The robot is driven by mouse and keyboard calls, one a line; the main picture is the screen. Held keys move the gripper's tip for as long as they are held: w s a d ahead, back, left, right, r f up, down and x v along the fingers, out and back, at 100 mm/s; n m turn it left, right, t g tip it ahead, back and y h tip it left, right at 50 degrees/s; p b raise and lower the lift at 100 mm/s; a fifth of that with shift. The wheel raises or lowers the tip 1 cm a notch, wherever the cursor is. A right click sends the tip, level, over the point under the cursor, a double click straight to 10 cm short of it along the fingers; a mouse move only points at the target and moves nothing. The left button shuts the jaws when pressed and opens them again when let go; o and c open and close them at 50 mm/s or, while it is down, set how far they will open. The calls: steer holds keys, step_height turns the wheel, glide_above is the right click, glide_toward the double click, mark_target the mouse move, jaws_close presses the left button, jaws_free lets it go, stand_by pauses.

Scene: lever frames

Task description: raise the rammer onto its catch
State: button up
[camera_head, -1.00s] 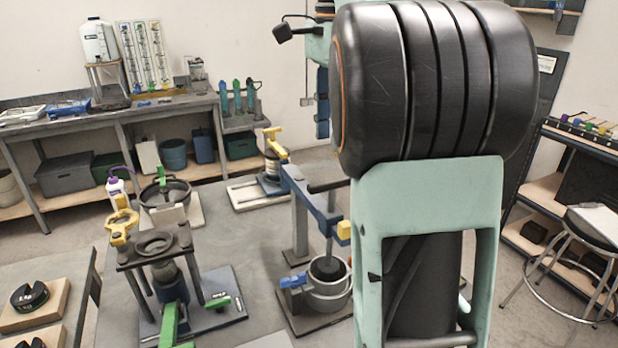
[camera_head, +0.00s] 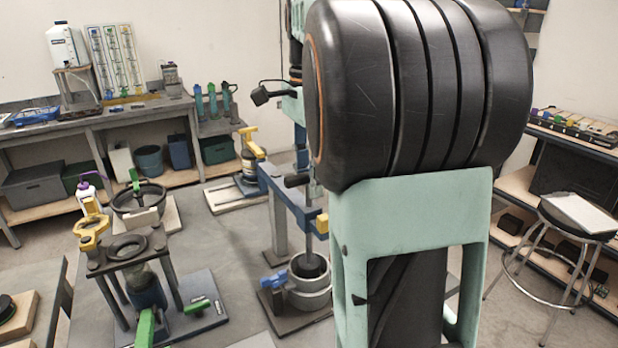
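The rammer stand has a blue beam (camera_head: 285,192) on a grey post. The rammer (camera_head: 311,240) is an upright grey rod with a dark foot down inside a round grey pot (camera_head: 309,292). A dark handle (camera_head: 297,180) shows beside the rod near the beam. A yellow block (camera_head: 322,223), perhaps part of the catch, sits at the beam's near end. My black and teal arm covers the area just right of it. My gripper cannot be made out; the far end of my arm is hidden behind its large near links.
A stand with a yellow ring handle (camera_head: 92,232) and green levers is at front left. A dark bowl (camera_head: 138,197) and another yellow-levered device (camera_head: 252,150) stand behind. A stool (camera_head: 578,215) is at right. Grey surface lies bare between the devices.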

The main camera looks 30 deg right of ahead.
steer(key=shift+c, duration=0.2)
jaws_close()
steer(key=shift+r, duration=0.1)
step_height(320, 180, up, 9)
steer(key=p, duration=0.8)
steer(key=shift+w+r+p, duration=0.1)
steer(key=shift+w+p, duration=0.05)
steer(key=shift+p, duration=0.2)
steer(key=shift+o, duration=0.2)
jaws_free()
